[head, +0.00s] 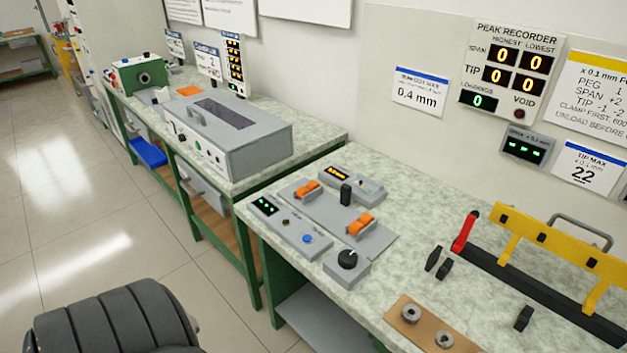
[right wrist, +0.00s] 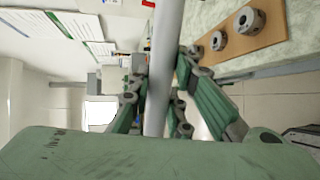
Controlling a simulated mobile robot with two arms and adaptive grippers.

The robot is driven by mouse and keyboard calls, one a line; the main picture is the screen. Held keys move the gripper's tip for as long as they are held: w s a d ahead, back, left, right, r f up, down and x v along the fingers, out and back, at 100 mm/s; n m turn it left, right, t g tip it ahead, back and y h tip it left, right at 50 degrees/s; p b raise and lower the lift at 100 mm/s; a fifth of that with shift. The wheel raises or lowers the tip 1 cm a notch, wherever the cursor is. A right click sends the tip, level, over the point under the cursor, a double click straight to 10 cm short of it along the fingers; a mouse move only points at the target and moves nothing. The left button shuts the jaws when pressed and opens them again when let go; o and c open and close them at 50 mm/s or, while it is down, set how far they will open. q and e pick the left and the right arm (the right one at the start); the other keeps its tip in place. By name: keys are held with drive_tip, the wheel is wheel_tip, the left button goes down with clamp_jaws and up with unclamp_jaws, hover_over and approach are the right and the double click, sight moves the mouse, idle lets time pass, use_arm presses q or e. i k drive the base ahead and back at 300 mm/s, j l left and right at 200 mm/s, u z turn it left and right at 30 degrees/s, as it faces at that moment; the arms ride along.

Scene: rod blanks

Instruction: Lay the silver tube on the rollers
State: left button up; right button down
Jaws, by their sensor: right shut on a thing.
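The silver tube (right wrist: 164,50) shows in the right wrist view as a long, smooth grey bar running from the top edge down to my wrist. My right gripper (right wrist: 156,98) is shut on it, with green and grey fingers on both sides. The tube's ends are out of view. In the head view, two pairs of orange rollers, one pair (head: 306,189) farther and one (head: 360,225) nearer, sit on a grey plate (head: 334,221) on the near bench. Nothing lies on them. Neither gripper nor the tube shows in the head view.
A control box (head: 290,225) and a knob box (head: 347,265) flank the plate. A yellow frame (head: 545,250) with a red lever (head: 465,232) is at right. Metal rings lie on a brown board (head: 432,326).

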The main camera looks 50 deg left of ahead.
sight(334, 204)
drive_tip(key=j+z, duration=0.1)
drive_tip(key=j, duration=0.65)
drive_tip(key=j+z, duration=0.1)
drive_tip(key=j, duration=0.6)
drive_tip(key=k+j+z, duration=0.1)
drive_tip(key=j, duration=0.65)
drive_tip(key=k+j+z, duration=0.1)
drive_tip(key=j, duration=0.6)
drive_tip(key=i+j+z, duration=0.1)
drive_tip(key=j, duration=0.6)
drive_tip(key=i+j, duration=0.1)
drive_tip(key=j, duration=0.65)
drive_tip(key=i+j+z, duration=0.15)
drive_tip(key=j, duration=0.6)
drive_tip(key=k, duration=0.05)
